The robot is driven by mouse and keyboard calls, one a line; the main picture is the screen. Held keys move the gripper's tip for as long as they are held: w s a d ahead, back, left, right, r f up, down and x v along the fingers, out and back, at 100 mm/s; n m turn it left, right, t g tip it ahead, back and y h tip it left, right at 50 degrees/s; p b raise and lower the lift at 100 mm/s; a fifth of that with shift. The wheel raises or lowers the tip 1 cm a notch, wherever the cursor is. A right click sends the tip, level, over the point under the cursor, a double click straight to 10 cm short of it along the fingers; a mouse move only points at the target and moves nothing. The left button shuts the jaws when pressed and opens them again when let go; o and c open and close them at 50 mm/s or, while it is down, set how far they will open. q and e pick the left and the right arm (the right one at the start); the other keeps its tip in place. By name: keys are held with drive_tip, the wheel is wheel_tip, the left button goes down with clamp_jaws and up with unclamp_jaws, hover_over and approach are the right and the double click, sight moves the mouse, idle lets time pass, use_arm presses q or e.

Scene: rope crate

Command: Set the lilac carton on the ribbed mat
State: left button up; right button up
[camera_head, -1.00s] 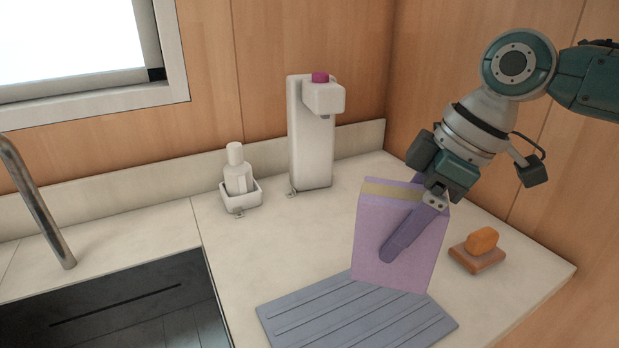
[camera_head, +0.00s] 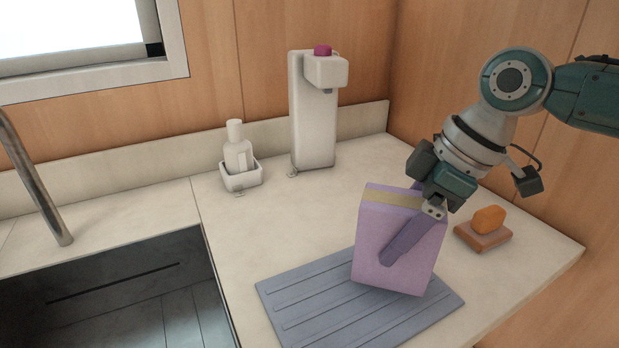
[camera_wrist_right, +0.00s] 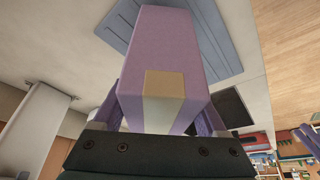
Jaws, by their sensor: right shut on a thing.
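The lilac carton (camera_head: 378,235) has a tan band near its top and is a little tilted in the head view. My right gripper (camera_head: 408,238) is shut on it, one purple finger lying across its front face. The carton's lower end overlaps the far right part of the grey-blue ribbed mat (camera_head: 320,305); I cannot tell whether it touches. The right wrist view shows the carton (camera_wrist_right: 165,50) between both fingers, with part of the mat (camera_wrist_right: 215,40) beyond it. My left gripper is not in view.
An orange sponge (camera_head: 489,219) on a brown dish (camera_head: 482,237) lies right of the carton. A white dispenser (camera_head: 313,115) and a bottle (camera_head: 238,150) in a small holder (camera_head: 241,178) stand at the back. The dark sink (camera_head: 110,290) and tap (camera_head: 35,185) are left.

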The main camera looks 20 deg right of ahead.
drive_tip(key=shift+f+b, duration=0.4)
drive_tip(key=shift+f, duration=0.4)
idle(0.4)
drive_tip(key=o, duration=1.6)
drive_tip(key=shift+c, duration=0.2)
drive_tip(key=shift+r, duration=0.1)
drive_tip(key=p+v, duration=0.1)
drive_tip(key=v, duration=0.8)
drive_tip(key=shift+s+d+r, duration=0.15)
drive_tip(key=shift+r, duration=0.2)
